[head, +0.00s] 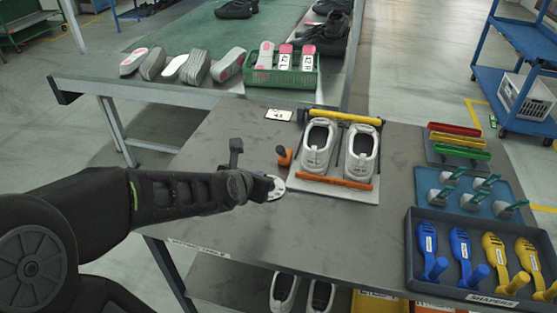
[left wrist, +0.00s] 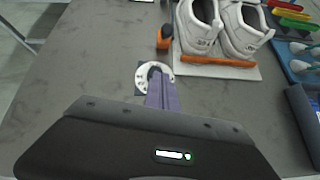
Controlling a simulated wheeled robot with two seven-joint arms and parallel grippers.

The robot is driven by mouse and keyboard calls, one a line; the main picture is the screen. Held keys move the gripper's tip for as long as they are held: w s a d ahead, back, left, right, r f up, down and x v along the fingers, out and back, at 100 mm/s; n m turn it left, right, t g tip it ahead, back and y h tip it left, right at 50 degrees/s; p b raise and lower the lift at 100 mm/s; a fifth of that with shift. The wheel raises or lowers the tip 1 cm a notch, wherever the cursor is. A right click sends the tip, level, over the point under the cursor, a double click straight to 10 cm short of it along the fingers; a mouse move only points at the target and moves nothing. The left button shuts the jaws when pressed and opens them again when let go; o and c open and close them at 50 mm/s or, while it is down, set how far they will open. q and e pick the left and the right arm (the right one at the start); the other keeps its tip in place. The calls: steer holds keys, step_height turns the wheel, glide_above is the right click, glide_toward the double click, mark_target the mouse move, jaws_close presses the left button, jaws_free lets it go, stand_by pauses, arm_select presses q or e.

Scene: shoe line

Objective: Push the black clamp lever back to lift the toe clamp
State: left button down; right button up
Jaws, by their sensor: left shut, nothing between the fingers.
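A pair of white shoes (head: 318,146) stands in a fixture on a pale base plate (head: 335,191). A yellow bar (head: 350,117) crosses at their far end, and an orange bar (head: 335,182) lies at the near end. A small dark upright part (head: 302,115) at the yellow bar's left end may be the black clamp lever; I cannot tell for sure. My left gripper (head: 272,187) is shut and empty, left of and nearer than the shoes. Its purple fingers (left wrist: 158,88) show in the left wrist view, where the yellow bar is out of frame. My right gripper is not in view.
A white round piece (left wrist: 143,76) is at my fingertips. An orange-and-black part (head: 284,156) stands left of the shoes. A dark tray (head: 410,257) with blue and yellow shapers is at the right. Table left of the fixture is mostly clear.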

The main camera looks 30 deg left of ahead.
mark_target(282, 153)
arm_select(q)
steer(key=shift+w, duration=0.1)
stand_by(0.3)
steer(key=p+x, duration=0.2)
steer(key=x, duration=0.7)
steer(key=shift+w+a+f, duration=0.1)
steer(key=shift+w+f, duration=0.05)
steer(key=shift+f, duration=0.15)
steer(key=shift+w+a+r+p, duration=0.15)
steer(key=shift+w+r+p, duration=0.75)
steer(key=shift+w+p, duration=0.15)
steer(key=shift+w+r, duration=0.3)
steer(key=shift+w+a, duration=0.1)
steer(key=shift+w, duration=0.25)
steer(key=shift+r, duration=0.1)
